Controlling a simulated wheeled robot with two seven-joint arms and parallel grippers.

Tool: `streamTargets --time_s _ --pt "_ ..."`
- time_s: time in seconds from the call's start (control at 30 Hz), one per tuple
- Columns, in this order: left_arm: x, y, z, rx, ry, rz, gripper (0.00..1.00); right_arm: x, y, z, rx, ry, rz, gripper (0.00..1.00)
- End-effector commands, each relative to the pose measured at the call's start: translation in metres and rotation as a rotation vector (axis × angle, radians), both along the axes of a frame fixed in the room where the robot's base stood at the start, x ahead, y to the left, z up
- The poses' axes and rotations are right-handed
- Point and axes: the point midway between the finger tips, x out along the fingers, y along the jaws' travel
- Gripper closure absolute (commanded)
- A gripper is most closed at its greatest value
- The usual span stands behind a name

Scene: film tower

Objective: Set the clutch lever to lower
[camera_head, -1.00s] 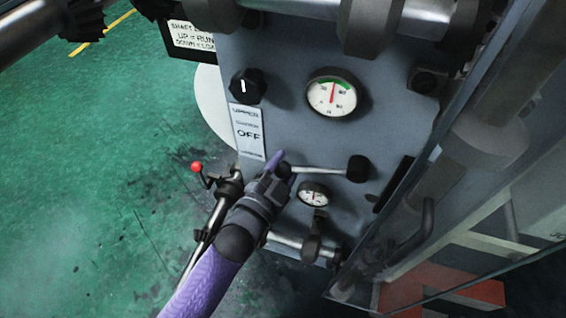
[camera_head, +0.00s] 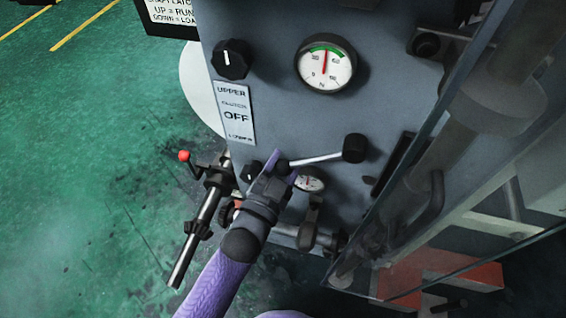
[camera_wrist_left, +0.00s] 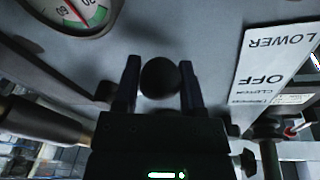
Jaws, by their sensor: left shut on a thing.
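The clutch lever (camera_head: 315,159) is a silver rod on the grey panel. It runs from a black hub (camera_head: 354,148) at its right down and left to my left gripper (camera_head: 284,163). The rod slants slightly down to the left. The gripper is shut on the lever's black ball end, mostly hidden in the head view. In the left wrist view the ball (camera_wrist_left: 160,78) sits between the two fingers. The label plate (camera_head: 234,112) up and left of the gripper reads UPPER, OFF and LOWER. My right gripper is not in view.
A rotary knob (camera_head: 231,58) and a large gauge (camera_head: 325,63) are higher on the panel. A small gauge (camera_head: 309,182) lies just right of my gripper. A red-tipped handle (camera_head: 184,156) juts out at left. A glass pane (camera_head: 440,150) edges the right.

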Motion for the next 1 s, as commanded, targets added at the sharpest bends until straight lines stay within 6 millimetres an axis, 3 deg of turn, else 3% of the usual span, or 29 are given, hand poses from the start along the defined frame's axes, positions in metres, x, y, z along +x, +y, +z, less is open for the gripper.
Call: streamTargets --time_s 0.13,0.17,0.3,0.63,1.0 --pt "-0.001 -0.001 -0.003 0.001 0.010 -0.002 1.00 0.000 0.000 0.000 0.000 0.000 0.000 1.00" --pt "-0.001 -0.001 -0.003 0.001 0.010 -0.002 0.44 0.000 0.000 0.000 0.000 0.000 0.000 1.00" --pt "-0.001 -0.001 -0.003 0.001 0.009 -0.002 0.14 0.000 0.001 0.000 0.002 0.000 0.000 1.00" --pt "-0.006 0.003 -0.001 0.003 0.007 -0.001 0.13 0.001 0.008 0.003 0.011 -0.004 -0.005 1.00" --pt "-0.079 0.041 -0.009 0.003 0.008 -0.002 0.13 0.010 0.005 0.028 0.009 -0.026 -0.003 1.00"
